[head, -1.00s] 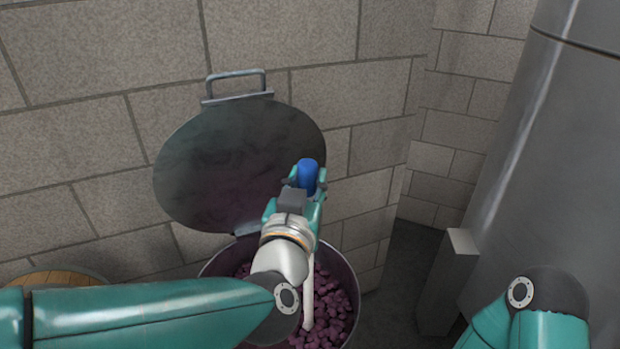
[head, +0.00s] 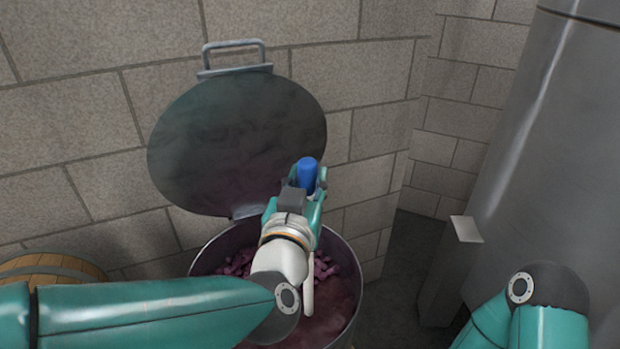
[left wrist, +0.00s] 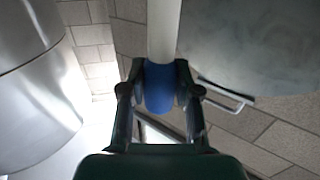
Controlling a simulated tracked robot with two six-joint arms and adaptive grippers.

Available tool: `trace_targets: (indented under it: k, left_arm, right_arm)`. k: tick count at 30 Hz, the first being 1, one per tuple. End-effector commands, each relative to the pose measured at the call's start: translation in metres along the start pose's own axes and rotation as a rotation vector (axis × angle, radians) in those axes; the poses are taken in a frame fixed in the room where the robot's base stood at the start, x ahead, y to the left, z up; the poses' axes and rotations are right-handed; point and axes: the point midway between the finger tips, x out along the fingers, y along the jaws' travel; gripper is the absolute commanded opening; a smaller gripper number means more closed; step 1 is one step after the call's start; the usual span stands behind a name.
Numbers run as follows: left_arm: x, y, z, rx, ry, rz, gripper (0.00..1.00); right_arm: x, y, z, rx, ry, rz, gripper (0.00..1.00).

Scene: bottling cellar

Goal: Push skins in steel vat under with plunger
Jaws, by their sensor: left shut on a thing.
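The steel vat (head: 352,262) stands below my left arm with its round lid (head: 225,140) swung up against the wall. Purple skins (head: 325,268) show at the far side of the vat; the nearer part shows smooth dark red liquid (head: 335,297). My left gripper (head: 306,182) is over the vat, shut on the blue grip of the plunger (head: 307,172). The plunger's pale shaft (head: 308,285) runs down into the vat. Its lower end is hidden. In the left wrist view the blue grip (left wrist: 160,88) sits between both fingers. My right gripper is out of view.
A wooden barrel (head: 45,272) stands at the left behind my arm. A large steel tank (head: 560,150) with a small ledge (head: 466,229) stands at the right. A block wall (head: 80,100) is close behind the vat.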

Motion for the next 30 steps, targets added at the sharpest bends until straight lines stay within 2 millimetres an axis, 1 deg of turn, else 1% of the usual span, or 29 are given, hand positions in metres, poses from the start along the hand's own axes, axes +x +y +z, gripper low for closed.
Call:
trace_targets:
  k: [11, 30]
  left_arm:
    - [0.0, 0.0, -0.006, -0.001, 0.005, -0.001, 0.0]
    - [0.0, 0.0, -0.066, 0.0, 0.005, 0.001, 0.0]
  right_arm:
    - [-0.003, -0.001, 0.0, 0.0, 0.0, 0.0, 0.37]
    - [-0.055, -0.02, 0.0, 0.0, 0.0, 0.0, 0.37]
